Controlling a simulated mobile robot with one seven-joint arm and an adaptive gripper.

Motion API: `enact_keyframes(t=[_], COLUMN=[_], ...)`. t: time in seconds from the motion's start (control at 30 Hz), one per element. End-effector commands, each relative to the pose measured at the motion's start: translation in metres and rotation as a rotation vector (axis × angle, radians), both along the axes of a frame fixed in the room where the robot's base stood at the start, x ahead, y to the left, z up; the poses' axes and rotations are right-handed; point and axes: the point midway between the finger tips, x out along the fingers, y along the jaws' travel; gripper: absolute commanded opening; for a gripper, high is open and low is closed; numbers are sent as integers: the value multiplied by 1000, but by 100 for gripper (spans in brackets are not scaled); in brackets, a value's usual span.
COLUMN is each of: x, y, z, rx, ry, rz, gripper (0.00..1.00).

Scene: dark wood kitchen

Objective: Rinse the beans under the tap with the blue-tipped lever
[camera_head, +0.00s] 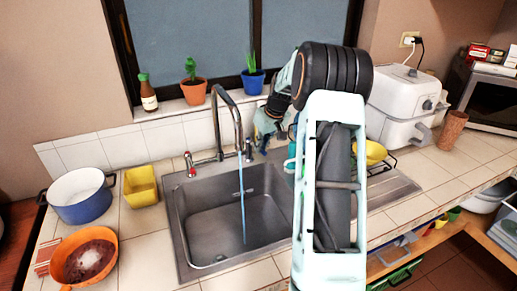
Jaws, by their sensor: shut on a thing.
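The beans look like a dark mass (90,261) in an orange colander (73,281) on the counter, left of the sink. The tap (216,118) is a tall metal spout, and a thin stream of water (242,205) falls from it into the sink (180,215). The left lever has a red tip (188,156). The right lever (248,151) stands at the tap's right; its blue tip is not clearly visible. My gripper (264,140) is at this right lever, its fingers shut, apparently on it. The contact is small and partly hidden.
A blue pot (80,203) and a yellow container (141,187) stand left of the sink. Potted plants (193,91) and a bottle (147,95) line the sill. A white appliance (405,100) and dish rack (382,165) are on the right. The sink basin looks empty.

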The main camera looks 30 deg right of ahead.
Motion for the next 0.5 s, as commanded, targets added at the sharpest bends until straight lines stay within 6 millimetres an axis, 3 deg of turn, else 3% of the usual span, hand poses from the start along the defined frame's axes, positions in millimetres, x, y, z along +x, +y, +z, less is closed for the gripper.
enact_keyframes(t=[0.37, 0.4, 0.5], x=[0, 0, 0], y=[-2, -2, -2], z=[0, 0, 0], rx=[-1, -1, -1], ry=[-1, -1, -1], rz=[20, 20, 20], gripper=[0, 14, 25])
